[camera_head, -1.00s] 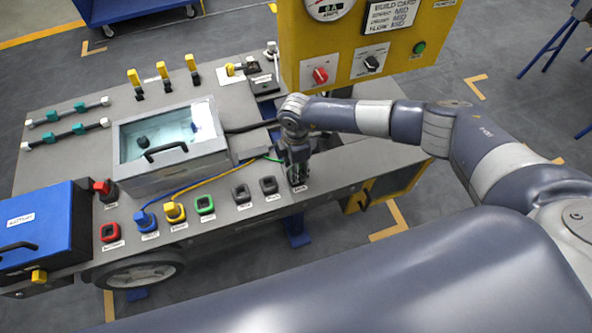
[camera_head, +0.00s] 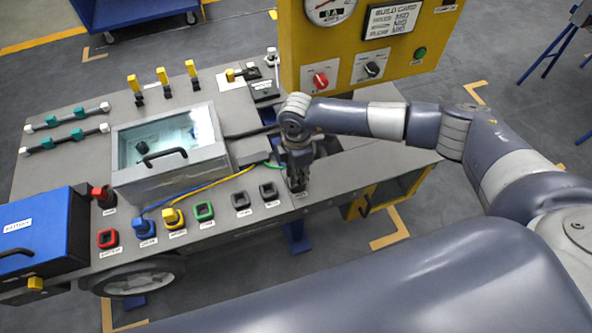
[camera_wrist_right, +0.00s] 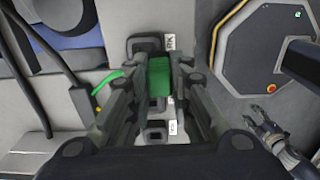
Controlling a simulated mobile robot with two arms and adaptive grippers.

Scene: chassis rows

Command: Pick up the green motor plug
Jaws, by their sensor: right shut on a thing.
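The green motor plug (camera_wrist_right: 159,77) sits between the two fingers of my right gripper (camera_wrist_right: 158,85) in the right wrist view. The fingers are shut on its sides. A green cable (camera_wrist_right: 112,78) comes in to it from the left. In the head view my right gripper (camera_head: 297,186) points down at the front right of the bench top (camera_head: 225,225) and hides the plug. Only the green cable (camera_head: 272,165) shows there. Whether the plug touches the bench is hidden. My left gripper (camera_wrist_right: 264,118) hangs off the bench, empty, its fingers seemingly apart.
A clear-lidded box (camera_head: 165,150) stands to the left. A yellow panel (camera_head: 292,45) rises behind my right arm.

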